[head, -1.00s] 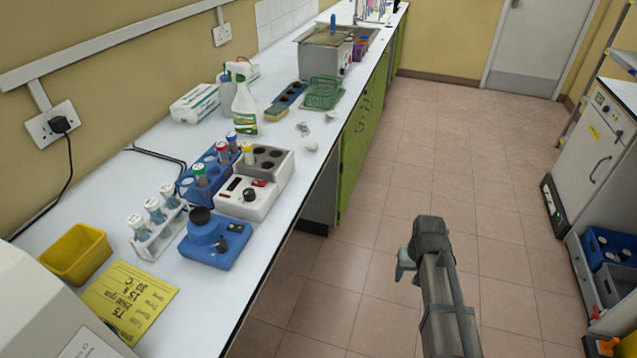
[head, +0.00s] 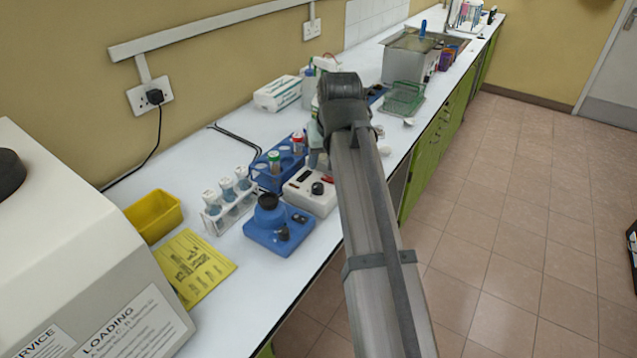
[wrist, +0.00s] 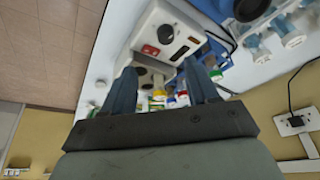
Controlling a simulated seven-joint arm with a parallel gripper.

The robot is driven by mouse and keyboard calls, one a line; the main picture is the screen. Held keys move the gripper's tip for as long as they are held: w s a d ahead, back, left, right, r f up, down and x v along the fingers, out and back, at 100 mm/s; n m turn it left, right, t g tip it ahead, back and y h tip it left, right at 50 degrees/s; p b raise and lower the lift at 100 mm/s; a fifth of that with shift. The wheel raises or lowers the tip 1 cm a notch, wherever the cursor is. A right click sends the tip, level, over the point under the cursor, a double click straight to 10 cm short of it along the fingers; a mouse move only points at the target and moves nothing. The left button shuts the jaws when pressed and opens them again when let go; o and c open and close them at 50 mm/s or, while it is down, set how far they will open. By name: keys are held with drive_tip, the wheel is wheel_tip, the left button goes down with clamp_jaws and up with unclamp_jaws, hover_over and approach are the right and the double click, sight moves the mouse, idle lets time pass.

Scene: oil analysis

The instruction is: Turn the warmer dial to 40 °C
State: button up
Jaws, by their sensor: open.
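The warmer (head: 304,204) is a white box on the bench with a black round dial (head: 317,188) on its front panel. The wrist view shows the warmer (wrist: 152,20) with its dial (wrist: 165,34), a red switch and a dark window. I cannot read the dial's setting. My gripper (wrist: 158,68) is open, with its two blue-grey fingers apart and nothing held. It is above the bench by the warmer's back part, and the dial lies beyond the fingertips in the wrist view. In the head view my arm hides the warmer's right and rear parts.
A blue mixer (head: 282,235) stands just in front of the warmer. A blue tube rack (head: 268,178) and a white rack of vials (head: 230,210) are to its left. A yellow tray (head: 153,214) and yellow note (head: 195,265) lie nearer. A large white machine (head: 80,260) fills the lower left.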

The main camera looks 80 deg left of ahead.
sight(318, 185)
drive_tip(key=x, duration=0.8)
drive_tip(key=s+x, duration=0.1)
drive_tip(key=x, duration=0.4)
drive_tip(key=shift+a+r, duration=0.15)
drive_tip(key=shift+a, duration=0.15)
drive_tip(key=c, duration=1)
